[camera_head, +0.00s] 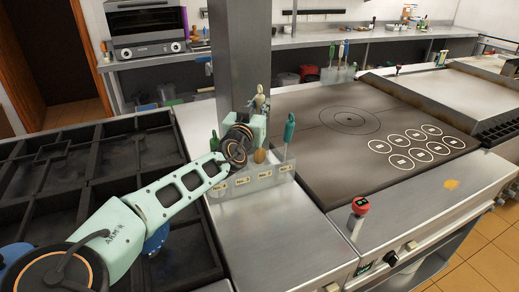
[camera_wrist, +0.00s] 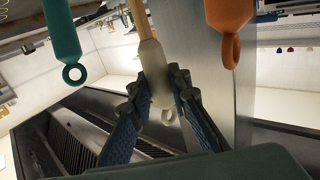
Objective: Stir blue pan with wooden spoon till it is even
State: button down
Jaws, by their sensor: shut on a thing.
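In the wrist view, my gripper (camera_wrist: 158,90) is shut around the pale cream handle (camera_wrist: 153,60) of a utensil with a wooden shaft (camera_wrist: 139,16), which I take to be the wooden spoon. Its end loop shows beyond the fingers. In the head view, the handle (camera_head: 259,98) stands upright above the clear utensil holder (camera_head: 250,179), and a brown, rounded spoon-like end (camera_head: 260,156) shows at the holder's top. I cannot tell whether it has left the holder. My arm partly hides the holder. I cannot make out a blue pan for certain.
A teal-handled utensil (camera_head: 289,128) stands close beside it; in the wrist view, teal (camera_wrist: 62,30) and orange (camera_wrist: 231,18) handles flank my gripper. A steel column (camera_head: 241,50) rises just behind. The flat cooktop (camera_head: 345,165) at right is clear. Dark grates (camera_head: 60,160) lie left.

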aim_at(259, 93)
jog(key=shift+r+p, duration=0.9)
jog(key=shift+r, duration=1.15)
jog(key=shift+s+f, duration=0.1)
